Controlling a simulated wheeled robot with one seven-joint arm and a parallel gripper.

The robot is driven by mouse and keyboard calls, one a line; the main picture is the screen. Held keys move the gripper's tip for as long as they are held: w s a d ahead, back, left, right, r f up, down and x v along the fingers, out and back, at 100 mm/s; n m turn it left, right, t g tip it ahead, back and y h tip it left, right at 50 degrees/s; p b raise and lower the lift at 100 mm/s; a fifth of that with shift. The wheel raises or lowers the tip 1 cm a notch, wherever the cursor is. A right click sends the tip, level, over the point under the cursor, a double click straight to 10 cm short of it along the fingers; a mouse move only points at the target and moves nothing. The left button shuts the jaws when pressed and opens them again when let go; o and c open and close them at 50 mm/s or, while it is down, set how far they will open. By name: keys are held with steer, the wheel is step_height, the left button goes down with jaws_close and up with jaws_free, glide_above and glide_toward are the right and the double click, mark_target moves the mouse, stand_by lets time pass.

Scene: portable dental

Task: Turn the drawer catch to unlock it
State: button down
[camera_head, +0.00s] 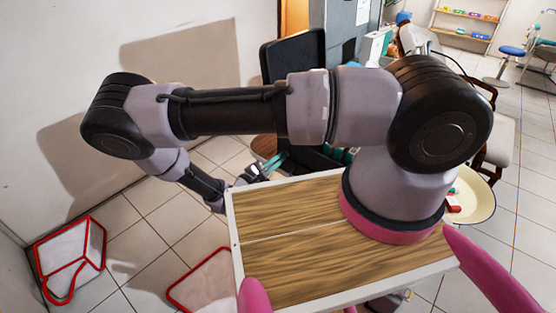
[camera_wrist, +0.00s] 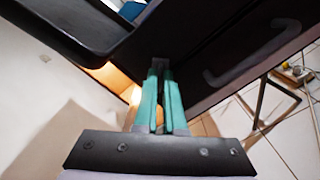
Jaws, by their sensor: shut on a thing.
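My gripper (camera_wrist: 160,68) has teal fingers, close together, shut on a small dark piece (camera_wrist: 158,60) at their tips. This looks like the drawer catch, mostly hidden by the fingers, so its turned position cannot be told. It sits at a dark unit whose front panel (camera_wrist: 225,65) carries a curved handle (camera_wrist: 252,55) to the right of the fingers. In the head view my gripper (camera_head: 274,161) reaches low beside the dark unit, and the catch is too small to make out.
A dark slab (camera_wrist: 70,25) juts out at upper left in the wrist view, close to the fingers. In the head view, red-edged white frames (camera_head: 72,258) lie on the tiled floor at left. A pale wall (camera_head: 60,70) stands behind my arm. A chair (camera_head: 495,140) is at right.

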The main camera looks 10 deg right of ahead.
steer(key=shift+s+f+m, duration=0.1)
steer(key=shift+f+m, duration=0.05)
steer(key=shift+m, duration=3.95)
steer(key=c, duration=1)
jaws_free()
steer(key=shift+a, duration=0.1)
steer(key=v, duration=1)
steer(key=shift+s+a, duration=0.2)
